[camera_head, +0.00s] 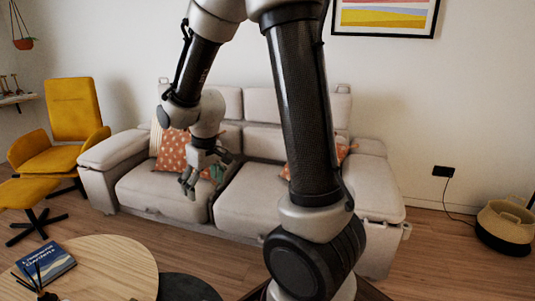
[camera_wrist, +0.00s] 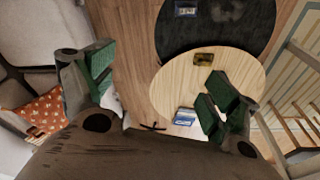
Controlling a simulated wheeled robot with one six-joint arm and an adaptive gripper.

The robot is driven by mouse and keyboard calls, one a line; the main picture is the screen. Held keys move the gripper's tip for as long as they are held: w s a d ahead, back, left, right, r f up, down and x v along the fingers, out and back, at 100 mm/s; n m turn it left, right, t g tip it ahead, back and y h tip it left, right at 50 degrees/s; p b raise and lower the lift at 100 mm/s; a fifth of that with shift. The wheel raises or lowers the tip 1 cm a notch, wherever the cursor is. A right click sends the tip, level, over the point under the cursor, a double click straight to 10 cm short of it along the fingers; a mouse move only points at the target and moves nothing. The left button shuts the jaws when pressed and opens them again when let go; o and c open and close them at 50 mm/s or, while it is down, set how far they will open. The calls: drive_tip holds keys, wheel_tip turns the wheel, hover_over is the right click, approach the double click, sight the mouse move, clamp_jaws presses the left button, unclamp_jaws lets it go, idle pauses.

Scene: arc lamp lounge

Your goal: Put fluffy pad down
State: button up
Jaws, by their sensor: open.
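My gripper (camera_head: 190,183) is open, with its fingers hanging in front of the left part of the sofa (camera_head: 262,193). In the wrist view its two green-padded fingers (camera_wrist: 160,84) stand wide apart with nothing between them. I cannot pick out a thing that is surely the fluffy pad. An orange patterned cushion (camera_head: 172,153) leans on the sofa's left back, behind my gripper; an orange cushion also shows in the wrist view (camera_wrist: 40,112). Another orange cushion at the sofa's right is partly hidden by my arm.
A round wooden table (camera_head: 112,262) with a blue book (camera_head: 46,264) stands front left, beside a dark round surface (camera_head: 187,288). A yellow chair (camera_head: 75,110) and its footstool stand left. A basket (camera_head: 503,225) stands far right.

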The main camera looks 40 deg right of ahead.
drive_tip(key=s+d+r+m+t, duration=0.1)
drive_tip(key=s+d+r, duration=0.2)
drive_tip(key=s+r, duration=0.4)
drive_tip(key=s+d+r+m, duration=0.2)
drive_tip(key=s+r, duration=0.6)
drive_tip(key=s, duration=0.6)
drive_tip(key=shift+d+t, duration=0.4)
drive_tip(key=shift+d, duration=0.45)
drive_tip(key=shift+r, duration=0.1)
